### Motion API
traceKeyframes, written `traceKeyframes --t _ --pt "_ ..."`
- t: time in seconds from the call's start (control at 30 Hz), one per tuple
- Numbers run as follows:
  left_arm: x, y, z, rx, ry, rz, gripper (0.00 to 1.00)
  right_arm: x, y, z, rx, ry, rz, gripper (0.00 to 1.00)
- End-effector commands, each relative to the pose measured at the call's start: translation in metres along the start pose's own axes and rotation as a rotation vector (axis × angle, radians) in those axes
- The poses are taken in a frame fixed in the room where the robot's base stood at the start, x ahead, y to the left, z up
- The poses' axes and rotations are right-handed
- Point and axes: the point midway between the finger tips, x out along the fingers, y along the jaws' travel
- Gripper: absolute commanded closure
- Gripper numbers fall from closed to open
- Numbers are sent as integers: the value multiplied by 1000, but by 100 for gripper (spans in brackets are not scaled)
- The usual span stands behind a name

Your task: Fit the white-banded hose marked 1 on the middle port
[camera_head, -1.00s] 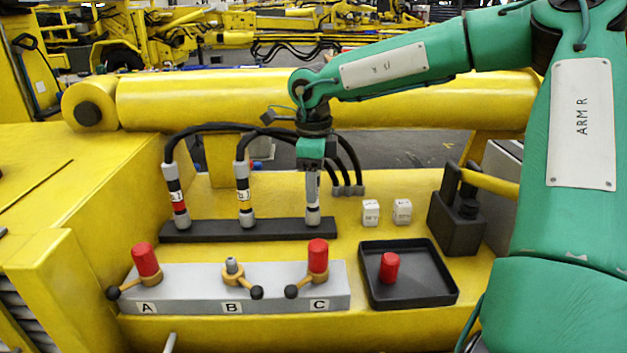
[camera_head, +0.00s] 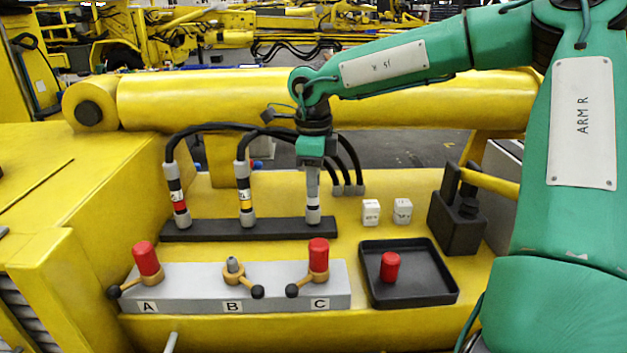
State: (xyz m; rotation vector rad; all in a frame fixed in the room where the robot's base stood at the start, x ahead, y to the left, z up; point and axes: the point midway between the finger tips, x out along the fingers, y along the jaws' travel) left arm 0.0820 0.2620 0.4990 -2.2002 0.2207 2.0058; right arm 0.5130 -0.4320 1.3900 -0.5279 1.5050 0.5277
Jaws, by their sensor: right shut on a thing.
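The white-banded hose (camera_head: 313,214) stands upright at the right end of the black hose rack (camera_head: 275,229). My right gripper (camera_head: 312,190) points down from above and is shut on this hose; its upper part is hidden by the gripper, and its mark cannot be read. The middle port, B (camera_head: 233,268), is a bare grey fitting on the grey port block (camera_head: 190,293), with an orange lever ending in a black knob. Ports A and C wear red caps (camera_head: 145,258) (camera_head: 318,254). My left gripper is not in view.
A red-banded hose (camera_head: 179,206) and a yellow-banded hose (camera_head: 246,206) stand in the same rack. A black tray (camera_head: 436,293) holds a loose red cap (camera_head: 390,266). Two white blocks (camera_head: 371,212) lie behind the tray. A dark clamp-like part (camera_head: 456,222) stands at right.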

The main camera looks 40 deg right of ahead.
Motion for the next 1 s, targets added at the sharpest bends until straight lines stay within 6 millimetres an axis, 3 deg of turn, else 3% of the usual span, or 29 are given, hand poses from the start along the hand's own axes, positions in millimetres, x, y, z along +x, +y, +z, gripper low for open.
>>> traceKeyframes --t 1.0 --pt "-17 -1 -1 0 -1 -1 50 -36 0 0 0 0 -1 100"
